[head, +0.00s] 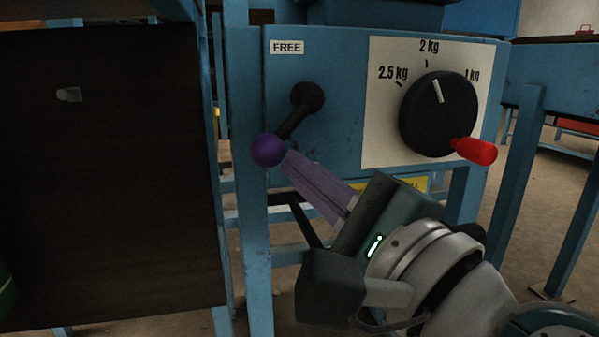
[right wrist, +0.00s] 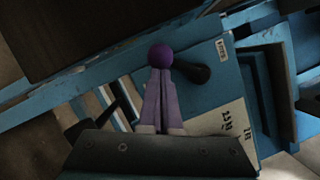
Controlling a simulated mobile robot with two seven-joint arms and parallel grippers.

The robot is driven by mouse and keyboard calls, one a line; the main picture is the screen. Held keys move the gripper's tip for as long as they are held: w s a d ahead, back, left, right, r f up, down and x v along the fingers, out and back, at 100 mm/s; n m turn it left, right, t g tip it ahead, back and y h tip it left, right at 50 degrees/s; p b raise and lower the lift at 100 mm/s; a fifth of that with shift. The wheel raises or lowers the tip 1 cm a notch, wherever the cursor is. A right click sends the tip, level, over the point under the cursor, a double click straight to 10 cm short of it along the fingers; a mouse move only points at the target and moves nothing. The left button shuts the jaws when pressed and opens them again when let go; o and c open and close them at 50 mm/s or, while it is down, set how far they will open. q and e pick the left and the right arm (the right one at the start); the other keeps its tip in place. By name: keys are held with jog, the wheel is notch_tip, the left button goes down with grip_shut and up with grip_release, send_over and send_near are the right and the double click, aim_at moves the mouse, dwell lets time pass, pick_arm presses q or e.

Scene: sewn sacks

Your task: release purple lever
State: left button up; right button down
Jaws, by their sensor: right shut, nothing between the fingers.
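The purple lever knob (head: 268,150) sits at the lower end of a black lever arm (head: 293,122), which slants down and left from a black pivot on a blue panel (head: 340,85). My right gripper (head: 288,160) is shut, with its fingertips right at the knob's lower right side. Nothing is between the fingers. In the right wrist view the purple knob (right wrist: 160,56) stands just beyond the shut fingertips (right wrist: 160,72); I cannot tell whether they touch. My left gripper is not in view.
A white "FREE" label (head: 287,47) is above the lever. A black dial (head: 438,114) with weight marks and a red handle (head: 474,151) is to the right. A dark board (head: 110,180) fills the left side. Blue frame legs stand around.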

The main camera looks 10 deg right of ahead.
aim_at(270, 153)
jog(key=m, duration=0.1)
jog(key=a+m, duration=0.1)
jog(key=m+b, duration=0.1)
jog(key=shift+a+r+t, duration=0.25)
jog(key=shift+a+t, duration=0.05)
jog(key=shift+t, duration=0.1)
jog(key=m, duration=0.2)
jog(key=a+r+m+t+h, duration=0.1)
jog(key=shift+a+r+m+h+b, duration=0.1)
jog(key=shift+m+h+b, duration=0.2)
jog(key=shift+m+b, duration=0.1)
jog(key=shift+a+r+m, duration=0.15)
jog(key=shift+r+m, duration=0.1)
jog(key=shift+m, duration=0.15)
jog(key=shift+s+a+r+p, duration=0.1)
jog(key=shift+a+r+p, duration=0.3)
jog(key=shift+r+p, duration=0.3)
jog(key=shift+a+r, duration=0.1)
jog(key=shift+r, duration=0.2)
jog(key=shift+p, duration=0.35)
